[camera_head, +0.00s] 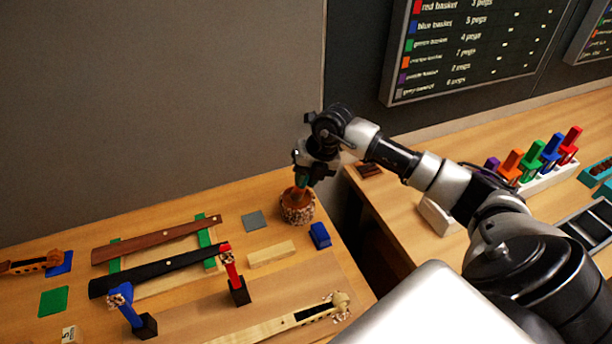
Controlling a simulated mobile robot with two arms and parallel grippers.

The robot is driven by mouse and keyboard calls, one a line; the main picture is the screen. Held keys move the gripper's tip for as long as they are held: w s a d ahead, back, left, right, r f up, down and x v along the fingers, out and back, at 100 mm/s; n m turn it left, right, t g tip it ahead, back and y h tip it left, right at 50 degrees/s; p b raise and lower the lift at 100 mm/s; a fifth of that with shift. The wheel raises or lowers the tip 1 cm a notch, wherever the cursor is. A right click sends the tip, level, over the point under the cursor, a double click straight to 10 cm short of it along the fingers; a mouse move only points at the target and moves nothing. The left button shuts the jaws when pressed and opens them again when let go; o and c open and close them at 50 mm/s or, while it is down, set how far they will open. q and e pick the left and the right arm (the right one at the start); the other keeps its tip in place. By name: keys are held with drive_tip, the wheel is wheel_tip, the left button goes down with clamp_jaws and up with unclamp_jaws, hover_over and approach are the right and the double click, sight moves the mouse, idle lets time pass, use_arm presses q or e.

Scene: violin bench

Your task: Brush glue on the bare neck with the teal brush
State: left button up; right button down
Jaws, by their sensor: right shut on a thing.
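My right gripper (314,172) is above the brown pot (297,208) at the back of the bench, pointing down. It is shut on the teal brush (302,181), of which only a small teal part shows; its lower end is at or inside the pot's mouth, and I cannot tell how deep. A pale neck (265,328) with a scroll lies at the front edge of the view, its left end cut off. Another neck with a scroll (36,264) lies at the far left, by a blue pad. My left gripper is not in view.
Brown (150,240) and black (155,273) fingerboards lie across green strips. A gap separates the right-hand bench (400,222).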

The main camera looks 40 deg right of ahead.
drive_tip(key=shift+f+b, duration=0.45)
drive_tip(key=shift+f, duration=0.15)
idle(1.6)
drive_tip(key=shift+r, duration=0.15)
drive_tip(key=shift+r+p, duration=2.4)
drive_tip(key=shift+r, duration=1.05)
